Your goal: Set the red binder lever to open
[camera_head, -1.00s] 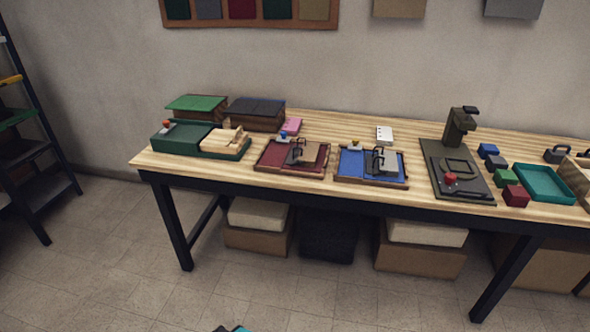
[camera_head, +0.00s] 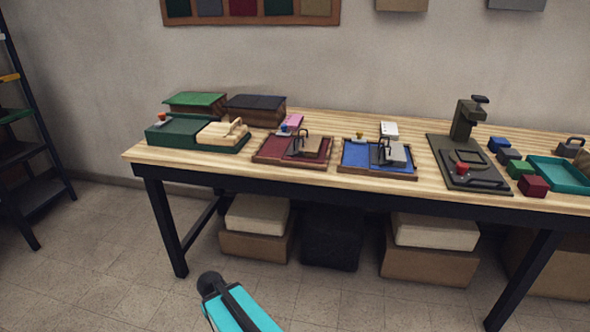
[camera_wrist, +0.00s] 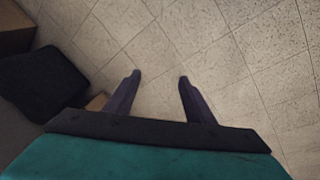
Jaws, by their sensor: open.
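The red binder (camera_head: 276,150) lies on the table, left of the middle, in the head view. It is a dark red tray with a brown rim. A blue-topped knob (camera_head: 284,128) stands at its back edge, and a brown block with a dark wire handle (camera_head: 308,146) sits on its right part. Which way its lever is set is too small to tell. My gripper shows in the wrist view (camera_wrist: 159,75) with two dark fingers spread apart, empty, above the tiled floor. The binder is not in the wrist view.
A blue tray (camera_head: 356,156) of similar build lies to the right, a green box (camera_head: 178,133) to the left. A dark press (camera_head: 452,150) stands further right. Under the wooden table (camera_head: 222,166) are boxes (camera_head: 250,247) and a dark bin (camera_head: 331,240). Floor in front is clear.

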